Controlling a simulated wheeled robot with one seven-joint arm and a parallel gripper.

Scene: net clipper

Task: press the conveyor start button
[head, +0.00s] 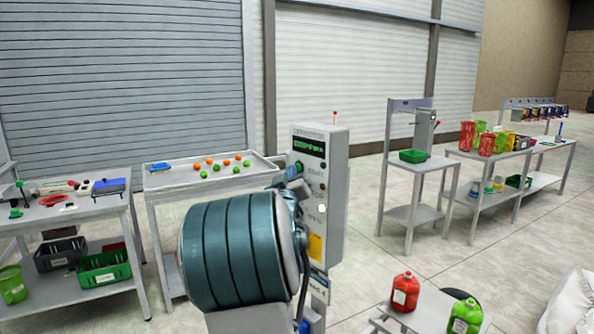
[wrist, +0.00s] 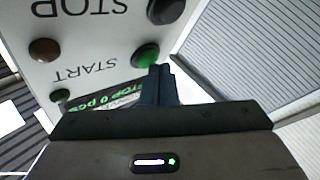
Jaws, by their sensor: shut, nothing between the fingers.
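A grey control box (head: 336,190) stands upright in the middle of the head view, with a green-lit display (head: 309,146) near its top. In the wrist view its panel (wrist: 100,40) appears upside down. The green start button (wrist: 146,54) is beside the word START, and a dark button (wrist: 166,10) is beside the word STOP. My gripper (wrist: 160,70) is shut and empty. Its fingertips are right at the lower edge of the green button; I cannot tell whether they touch it. The display reads "STOP 0 pcs". In the head view my arm hides part of the box front.
A brown button (wrist: 44,50) and a small green lamp (wrist: 60,95) are also on the panel. Behind the box is a table (head: 160,181) with orange and green balls. Red (head: 404,291) and green (head: 465,316) bottles stand at the front right. Open floor lies right of the box.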

